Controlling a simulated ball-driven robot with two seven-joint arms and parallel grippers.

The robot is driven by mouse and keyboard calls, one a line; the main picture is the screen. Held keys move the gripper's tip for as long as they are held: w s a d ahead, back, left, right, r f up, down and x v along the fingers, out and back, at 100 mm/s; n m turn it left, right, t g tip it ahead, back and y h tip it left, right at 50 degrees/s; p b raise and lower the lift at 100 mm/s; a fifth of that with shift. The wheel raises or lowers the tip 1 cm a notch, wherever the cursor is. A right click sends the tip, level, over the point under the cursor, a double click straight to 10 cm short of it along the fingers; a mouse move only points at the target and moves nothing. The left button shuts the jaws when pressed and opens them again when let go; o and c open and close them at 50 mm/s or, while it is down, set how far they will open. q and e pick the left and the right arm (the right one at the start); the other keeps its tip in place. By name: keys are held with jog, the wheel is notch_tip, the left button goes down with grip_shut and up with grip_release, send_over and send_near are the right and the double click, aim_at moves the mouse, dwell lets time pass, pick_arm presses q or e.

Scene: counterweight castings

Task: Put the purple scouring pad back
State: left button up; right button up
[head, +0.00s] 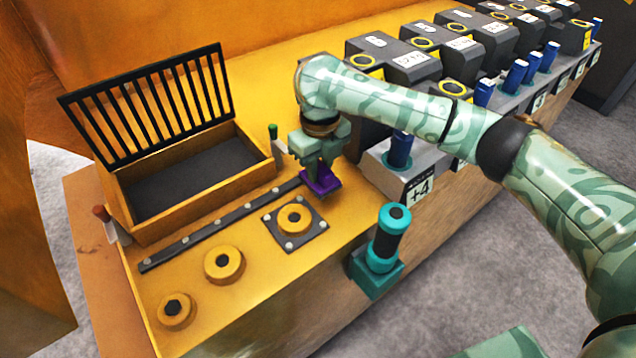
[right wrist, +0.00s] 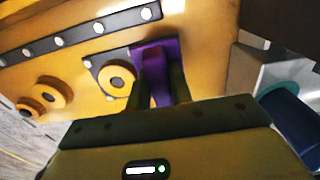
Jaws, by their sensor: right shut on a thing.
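The purple scouring pad (head: 324,183) is between the fingers of my right gripper (head: 320,172), at the right end of the dark strip on the yellow bench. In the right wrist view the purple pad (right wrist: 153,72) shows between the two fingers of my right gripper (right wrist: 160,88), which is shut on it. Whether the pad touches the bench is hard to tell. My left gripper is not in view.
A yellow ring on a dark bolted plate (head: 295,218) lies just left of the pad. Other yellow round pieces (head: 224,264) sit further left. An open wooden box (head: 190,205) with a slatted black lid stands behind. A teal holder (head: 385,245) hangs on the front edge. Grey blocks crowd the right.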

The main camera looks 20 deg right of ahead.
aim_at(319, 179)
jog(key=shift+w+f, duration=0.35)
jog(key=shift+f, duration=0.1)
jog(key=f, duration=0.1)
jog(key=f+b, duration=0.2)
jog(key=shift+w+d+f, duration=0.15)
jog(key=shift+w+f, duration=0.1)
jog(key=shift+f, duration=0.1)
jog(key=shift+r, duration=0.15)
jog(key=o, duration=0.9)
jog(key=shift+f, duration=0.2)
jog(key=shift+r, duration=0.1)
